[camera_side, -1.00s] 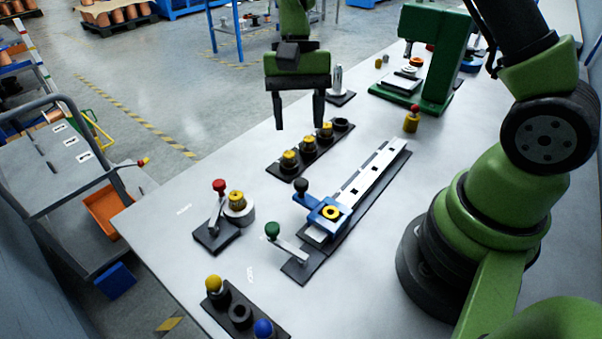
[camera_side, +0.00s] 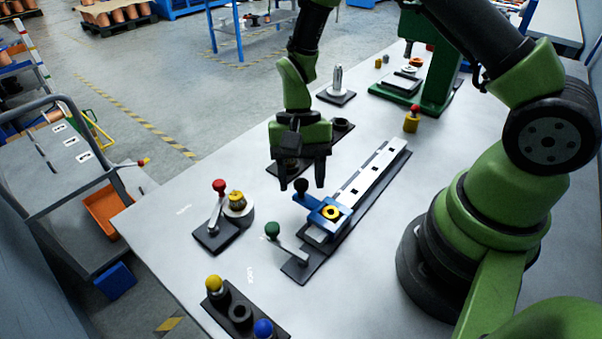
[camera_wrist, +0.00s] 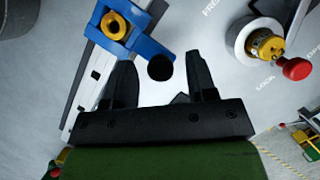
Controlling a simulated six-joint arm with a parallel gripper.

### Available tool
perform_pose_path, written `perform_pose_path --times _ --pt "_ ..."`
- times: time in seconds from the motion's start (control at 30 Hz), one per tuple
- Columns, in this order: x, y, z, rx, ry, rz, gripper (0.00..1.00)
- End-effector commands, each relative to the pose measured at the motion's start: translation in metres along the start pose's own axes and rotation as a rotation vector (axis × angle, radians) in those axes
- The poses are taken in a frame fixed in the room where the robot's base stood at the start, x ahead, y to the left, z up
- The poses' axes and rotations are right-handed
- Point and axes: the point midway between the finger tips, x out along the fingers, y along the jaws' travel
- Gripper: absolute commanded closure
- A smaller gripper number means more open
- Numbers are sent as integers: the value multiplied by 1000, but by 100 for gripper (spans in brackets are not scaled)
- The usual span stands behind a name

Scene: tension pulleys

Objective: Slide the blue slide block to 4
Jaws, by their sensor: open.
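The blue slide block (camera_side: 328,214) sits near the front end of the white slotted rail (camera_side: 368,176). It has a yellow ring on top and a dark round knob (camera_side: 301,187) on its left arm. My gripper (camera_side: 300,185) is open and empty, pointing down, with its fingertips around or just above the knob in the side view. In the wrist view the knob (camera_wrist: 160,67) lies between and slightly beyond the open fingers (camera_wrist: 162,62), and the blue block (camera_wrist: 128,30) is at upper left. I cannot tell whether the fingers touch the knob. No number 4 is readable.
A green-knobbed lever (camera_side: 273,231) stands at the rail's front end. A red-knobbed lever (camera_side: 219,187) with a yellow-topped part (camera_side: 237,200) is to the left. A dark holder (camera_side: 340,140) lies behind my gripper. A green press (camera_side: 440,75) stands at the back.

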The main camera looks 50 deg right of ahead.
Motion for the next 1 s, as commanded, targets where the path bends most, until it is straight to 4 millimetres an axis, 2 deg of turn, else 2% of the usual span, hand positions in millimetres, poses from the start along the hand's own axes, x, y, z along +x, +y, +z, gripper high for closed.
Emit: perform_pose_path --times 0.03,0.27,0.47,0.67,0.87,1.0 --pt "0 0 0 0 0 0 48" --pt "0 0 0 0 0 0 100" --pt "-1 1 -1 1 0 -1 100" --pt "-7 18 -16 7 -1 -3 100" --pt "-21 54 -51 10 0 -6 100" --pt "-33 86 -80 10 0 -5 100"
